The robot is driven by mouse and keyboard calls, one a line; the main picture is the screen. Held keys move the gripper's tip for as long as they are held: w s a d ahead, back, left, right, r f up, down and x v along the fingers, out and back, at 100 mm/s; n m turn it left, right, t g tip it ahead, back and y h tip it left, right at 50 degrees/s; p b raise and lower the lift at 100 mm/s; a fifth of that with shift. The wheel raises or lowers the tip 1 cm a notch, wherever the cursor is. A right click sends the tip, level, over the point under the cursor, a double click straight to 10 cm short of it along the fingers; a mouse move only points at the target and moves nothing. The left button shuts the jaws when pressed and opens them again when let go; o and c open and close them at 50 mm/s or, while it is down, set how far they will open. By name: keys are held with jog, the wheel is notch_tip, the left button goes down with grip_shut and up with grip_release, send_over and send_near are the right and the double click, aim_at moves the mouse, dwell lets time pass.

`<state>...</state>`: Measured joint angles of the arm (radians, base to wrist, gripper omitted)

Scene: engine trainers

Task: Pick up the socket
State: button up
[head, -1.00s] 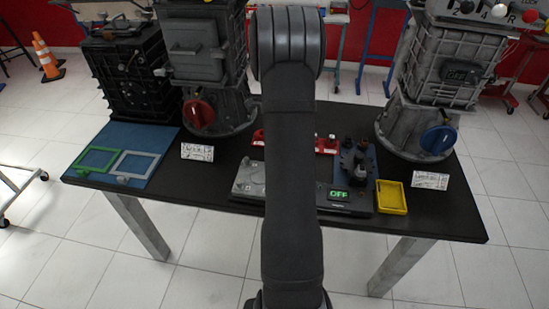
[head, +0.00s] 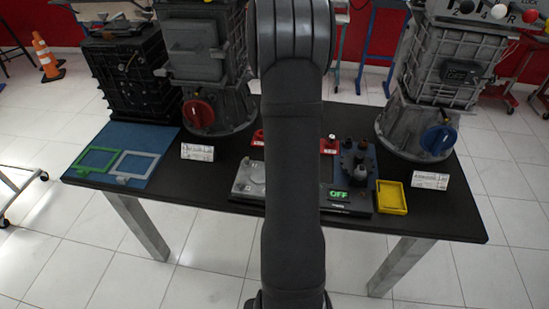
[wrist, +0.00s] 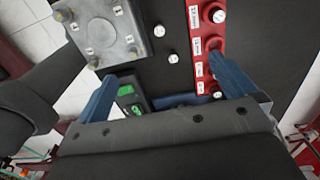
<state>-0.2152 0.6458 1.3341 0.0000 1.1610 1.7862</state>
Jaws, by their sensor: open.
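The red rail (wrist: 205,50) with white labels stands at the right in the wrist view, with round-topped pieces on it. One of them (wrist: 217,16) sits at its far end; I cannot tell which piece is the socket. Two small pale-topped pieces (wrist: 172,58) show on the dark surface left of the rail. My gripper (wrist: 162,68) is open, its blue fingers wide apart, with nothing seen held between them. The right finger overlaps part of the rail in the picture. In the head view my arm hides the gripper and the middle of the red rail (head: 328,146).
A grey plate with bolts (wrist: 98,40) lies at the left of the wrist view, near a green-lit display (wrist: 128,92). In the head view, dark upright pieces (head: 360,170) stand on a blue pad, beside a yellow tray (head: 391,199). Large housings (head: 432,90) stand behind.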

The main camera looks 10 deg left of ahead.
jog(key=shift+r, duration=0.45)
jog(key=c, duration=1.5)
jog(key=shift+f, duration=0.1)
jog(key=f+n, duration=0.1)
jog(key=f, duration=0.3)
jog(key=f+n, duration=0.1)
jog(key=f, duration=0.3)
jog(key=f+n, duration=0.1)
jog(key=f, duration=0.4)
jog(key=shift+s+d, duration=0.15)
jog(key=shift+d, duration=0.15)
jog(key=shift+a+f, duration=0.2)
jog(key=shift+f, duration=2.45)
